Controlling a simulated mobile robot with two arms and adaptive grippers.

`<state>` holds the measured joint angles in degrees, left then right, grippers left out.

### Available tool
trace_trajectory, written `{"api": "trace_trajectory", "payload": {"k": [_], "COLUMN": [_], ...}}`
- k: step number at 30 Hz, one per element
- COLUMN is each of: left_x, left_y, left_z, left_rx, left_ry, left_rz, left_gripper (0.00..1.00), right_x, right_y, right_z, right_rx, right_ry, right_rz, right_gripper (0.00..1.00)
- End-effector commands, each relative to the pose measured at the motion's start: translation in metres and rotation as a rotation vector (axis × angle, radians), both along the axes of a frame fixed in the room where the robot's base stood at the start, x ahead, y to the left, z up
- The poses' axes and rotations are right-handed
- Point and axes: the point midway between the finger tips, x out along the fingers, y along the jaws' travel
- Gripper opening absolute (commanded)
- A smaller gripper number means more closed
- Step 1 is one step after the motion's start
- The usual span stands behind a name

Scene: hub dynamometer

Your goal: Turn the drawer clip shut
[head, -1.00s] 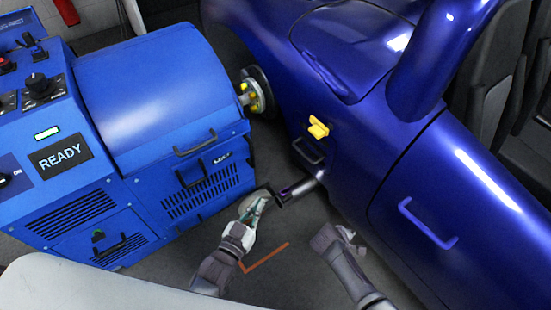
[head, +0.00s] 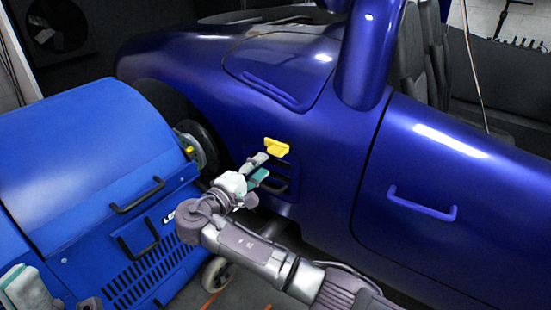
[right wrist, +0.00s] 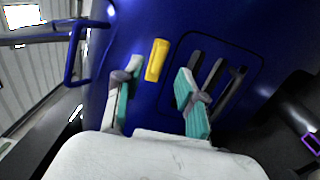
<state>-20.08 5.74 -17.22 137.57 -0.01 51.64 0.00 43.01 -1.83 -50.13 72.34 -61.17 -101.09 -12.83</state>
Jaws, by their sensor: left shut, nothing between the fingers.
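The yellow clip (head: 277,147) sits on the side of the blue car, above a drawer front (head: 290,203) with a dark handle. In the head view the clip lies roughly level. My right gripper (head: 262,172) is just below and left of it, partly covering the drawer handle. In the right wrist view the clip (right wrist: 157,60) shows between and beyond the two spread fingers of the right gripper (right wrist: 155,103). Neither finger visibly holds it. My left gripper (head: 25,290) is at the lower left of the head view, partly cut off, shut and empty.
The blue dynamometer (head: 90,150) with black handles stands at the left, close to the car's wheel hub (head: 195,150). A blue door handle (head: 422,208) sticks out at the right. A caster wheel (head: 218,272) is on the floor below my right arm.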

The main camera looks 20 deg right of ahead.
Motion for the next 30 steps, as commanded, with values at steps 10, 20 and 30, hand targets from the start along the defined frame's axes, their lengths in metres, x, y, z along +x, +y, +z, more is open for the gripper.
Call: {"api": "trace_trajectory", "payload": {"k": [10,20,30], "left_x": [0.004,0.006,0.005], "left_y": [-0.001,-0.002,-0.001], "left_z": [-0.013,-0.005,-0.005], "left_rx": [0.006,0.009,0.003], "left_ry": [-0.023,-0.047,-0.048], "left_rz": [0.001,0.001,0.003], "left_gripper": [0.00,0.00,0.00], "right_x": [0.041,0.050,0.050], "right_y": [-0.052,-0.064,-0.064], "right_z": [-0.003,-0.001,-0.001], "right_rx": [-0.001,0.002,0.001], "right_ry": [0.000,0.001,0.002], "right_rz": [-0.001,0.001,0.001], "right_gripper": [0.40,0.40,0.10]}}
